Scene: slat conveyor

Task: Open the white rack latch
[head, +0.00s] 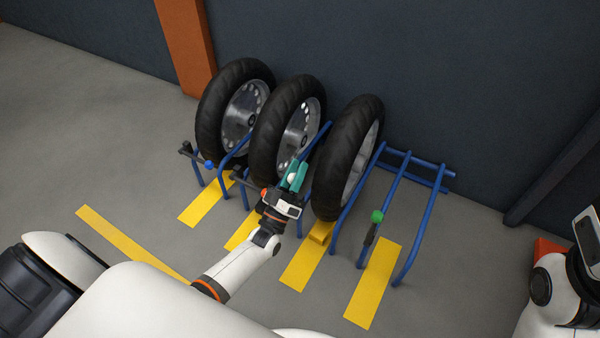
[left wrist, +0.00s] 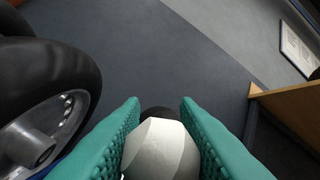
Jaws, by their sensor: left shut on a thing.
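The white rack latch shows as a pale, faceted knob (left wrist: 158,150) between the teal finger pads in the left wrist view. In the head view a bit of the white knob (head: 292,178) shows at the teal fingers. My left gripper (head: 296,174) is shut on this knob, in front of the middle and right wheels. The latch's lever and its mount are mostly hidden by my gripper, so I cannot tell its angle. Only part of my right arm shows at the right edge; its fingers are out of view.
The blue rack (head: 416,222) holds three black-tyred wheels, and its right end is empty. A blue-tipped latch (head: 209,164) is at the left and a green-tipped latch (head: 377,216) at the right. Yellow floor strips (head: 375,284) lie in front. A dark wall (head: 450,90) stands behind.

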